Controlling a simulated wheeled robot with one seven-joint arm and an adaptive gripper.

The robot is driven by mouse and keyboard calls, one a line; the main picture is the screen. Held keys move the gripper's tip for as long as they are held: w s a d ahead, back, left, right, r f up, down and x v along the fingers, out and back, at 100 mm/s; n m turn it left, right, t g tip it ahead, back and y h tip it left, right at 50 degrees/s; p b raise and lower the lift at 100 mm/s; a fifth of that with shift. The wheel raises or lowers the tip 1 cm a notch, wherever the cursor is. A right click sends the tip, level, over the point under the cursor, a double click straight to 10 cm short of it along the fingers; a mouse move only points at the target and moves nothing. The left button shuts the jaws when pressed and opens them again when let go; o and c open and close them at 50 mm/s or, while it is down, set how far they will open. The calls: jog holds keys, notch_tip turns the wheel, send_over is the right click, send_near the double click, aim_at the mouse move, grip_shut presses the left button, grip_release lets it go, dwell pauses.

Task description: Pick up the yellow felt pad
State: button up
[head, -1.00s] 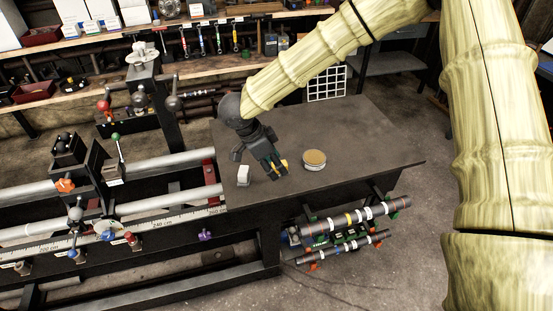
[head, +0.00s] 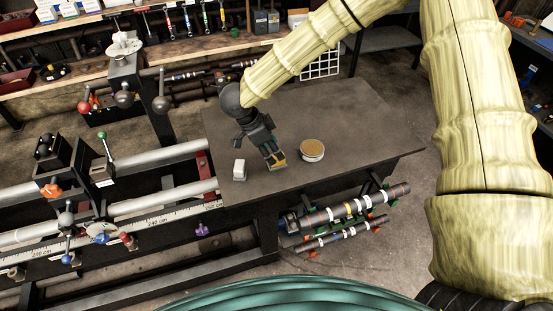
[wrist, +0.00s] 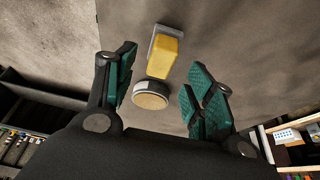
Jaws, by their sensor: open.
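The yellow felt pad (wrist: 166,55) shows in the wrist view as a yellow block with a grey part along its edge, in the gap between my fingers and towards the top. In the head view a yellow patch (head: 279,155) shows at my fingertips, partly hidden by them. My gripper (head: 273,162) points down over the dark table's near part. In the wrist view my gripper (wrist: 163,90) is open, with its green-padded fingers apart on either side. I see no finger contact with the pad.
A round tin with a tan top (head: 312,150) stands right of my gripper and also shows in the wrist view (wrist: 151,95). A small white block (head: 239,170) stands to the left. The dark table (head: 360,135) is clear at the right. A lathe bed (head: 160,205) lies left.

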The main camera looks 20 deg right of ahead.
aim_at(277, 161)
jog(key=shift+s+d+f+p, duration=0.1)
jog(key=shift+d+f+p, duration=0.2)
jog(key=shift+f+p, duration=0.2)
jog(key=shift+p+x, duration=0.6)
jog(key=shift+x, duration=1.2)
jog(key=c, duration=1.1)
